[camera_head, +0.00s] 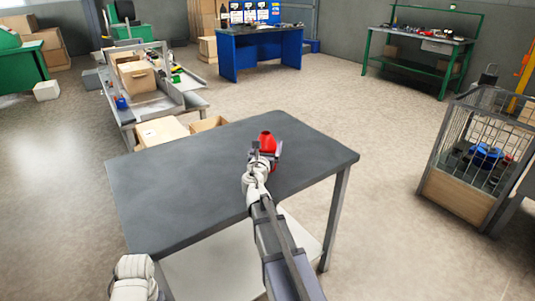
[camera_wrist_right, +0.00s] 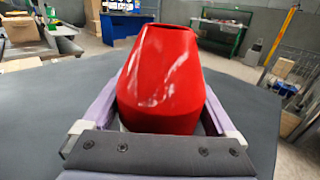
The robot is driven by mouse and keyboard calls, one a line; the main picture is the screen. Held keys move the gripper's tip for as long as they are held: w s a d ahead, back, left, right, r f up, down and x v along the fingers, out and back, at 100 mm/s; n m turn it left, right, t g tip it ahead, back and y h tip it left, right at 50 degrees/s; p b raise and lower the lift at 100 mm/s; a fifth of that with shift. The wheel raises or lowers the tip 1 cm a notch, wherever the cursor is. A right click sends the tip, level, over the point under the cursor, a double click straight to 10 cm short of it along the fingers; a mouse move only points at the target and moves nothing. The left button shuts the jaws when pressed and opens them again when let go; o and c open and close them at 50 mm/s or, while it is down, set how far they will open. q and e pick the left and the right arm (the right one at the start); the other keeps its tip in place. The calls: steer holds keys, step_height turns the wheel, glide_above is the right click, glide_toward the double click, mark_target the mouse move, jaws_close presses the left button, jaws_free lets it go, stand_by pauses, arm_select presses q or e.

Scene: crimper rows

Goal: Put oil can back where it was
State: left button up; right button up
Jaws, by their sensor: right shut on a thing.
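The red oil can (camera_head: 267,139) is at the far right part of the dark grey table (camera_head: 180,180). In the right wrist view the red oil can (camera_wrist_right: 163,80) fills the middle, between the two fingers. My right gripper (camera_head: 265,150) is shut on it; it also shows in the right wrist view (camera_wrist_right: 160,120). The can looks upright or slightly tilted. I cannot tell whether its base touches the table, since the gripper hides it. My left arm shows only as a white part at the lower left; its gripper is out of view.
The rest of the tabletop is bare. Cardboard boxes (camera_head: 162,131) stand behind its far left edge. A wire cage cart (camera_head: 465,160) is at the right. A blue workbench (camera_head: 258,50) and a green workbench (camera_head: 420,50) stand at the back, with open floor between.

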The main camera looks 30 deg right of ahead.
steer(key=shift+f, duration=0.5)
steer(key=shift+r, duration=0.1)
steer(key=o, duration=1.3)
steer(key=shift+s+a+r, duration=0.1)
steer(key=v, duration=1.1)
steer(key=shift+s+a, duration=0.3)
